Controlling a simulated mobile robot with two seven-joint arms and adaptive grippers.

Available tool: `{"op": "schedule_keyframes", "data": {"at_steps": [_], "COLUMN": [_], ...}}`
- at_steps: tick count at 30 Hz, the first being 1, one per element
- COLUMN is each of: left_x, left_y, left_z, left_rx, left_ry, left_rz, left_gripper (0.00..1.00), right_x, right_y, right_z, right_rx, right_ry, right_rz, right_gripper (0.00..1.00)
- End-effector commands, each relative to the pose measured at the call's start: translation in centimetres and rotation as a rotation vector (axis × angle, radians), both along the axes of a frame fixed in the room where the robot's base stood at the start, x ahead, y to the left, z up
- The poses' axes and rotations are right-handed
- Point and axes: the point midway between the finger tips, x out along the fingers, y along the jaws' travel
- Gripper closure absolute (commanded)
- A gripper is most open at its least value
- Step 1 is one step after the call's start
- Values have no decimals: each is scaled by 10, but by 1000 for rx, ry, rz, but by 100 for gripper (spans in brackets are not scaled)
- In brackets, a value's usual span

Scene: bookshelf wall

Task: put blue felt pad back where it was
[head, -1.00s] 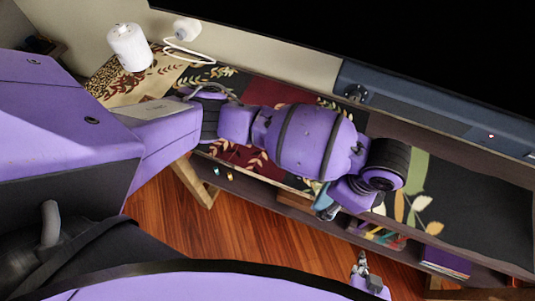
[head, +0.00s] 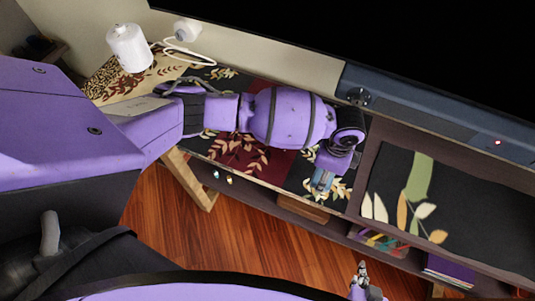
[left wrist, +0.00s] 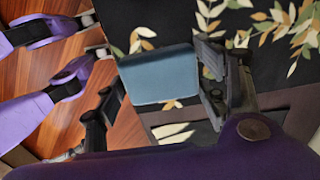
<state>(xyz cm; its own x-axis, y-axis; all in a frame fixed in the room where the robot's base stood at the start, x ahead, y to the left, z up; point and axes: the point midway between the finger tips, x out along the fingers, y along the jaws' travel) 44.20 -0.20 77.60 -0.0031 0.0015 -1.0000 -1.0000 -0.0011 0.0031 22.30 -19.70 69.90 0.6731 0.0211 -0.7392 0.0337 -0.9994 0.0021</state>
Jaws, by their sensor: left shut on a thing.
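The blue felt pad (left wrist: 160,76) is a flat blue-grey piece held between the two fingers of my left gripper (left wrist: 163,88) in the left wrist view. It overlaps the dark leaf-patterned cloth behind it; I cannot tell whether it touches the cloth. In the head view the pad (head: 322,180) shows as a small blue patch below the end of my left arm, near the desk's front edge. My left gripper is mostly hidden there. My right gripper (head: 362,268) is small at the bottom, in front of the desk, and its opening is unclear.
A dark cloth with large leaves (head: 400,200) lies on the right of the desk, clear of objects. A long blue-grey bar (head: 430,115) runs along the back. A white cylinder (head: 129,47) stands at the far left. Books (head: 447,268) sit on the shelf below.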

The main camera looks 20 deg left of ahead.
Motion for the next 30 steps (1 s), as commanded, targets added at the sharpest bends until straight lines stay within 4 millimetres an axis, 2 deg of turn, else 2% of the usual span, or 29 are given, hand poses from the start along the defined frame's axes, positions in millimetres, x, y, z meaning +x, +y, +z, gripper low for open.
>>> {"op": "schedule_keyframes", "data": {"at_steps": [5,12,22,23,24,27,30], "left_x": [10,10,10,10,11,11,11], "left_y": [1,1,1,1,1,1,1], "left_z": [-7,-38,-40,-40,-39,-39,-39], "left_rx": [0,-1,-1,-1,-1,-1,-1], "left_ry": [-5,-5,-6,-7,-7,-7,-7], "left_rz": [-1,-2,-2,-2,-2,-2,-2], "left_gripper": [55,55,55,32,26,15,15], "right_x": [3,0,-2,-2,-2,-3,-4], "right_y": [1,0,-2,-2,-2,-3,-4], "right_z": [0,-3,-3,-3,-3,-3,-3], "right_rx": [2,1,-2,-2,-2,-5,-7], "right_ry": [-6,-1,1,1,1,2,3], "right_rz": [-2,-6,-7,-7,-6,-4,-1], "right_gripper": [100,100,100,100,100,100,100]}}
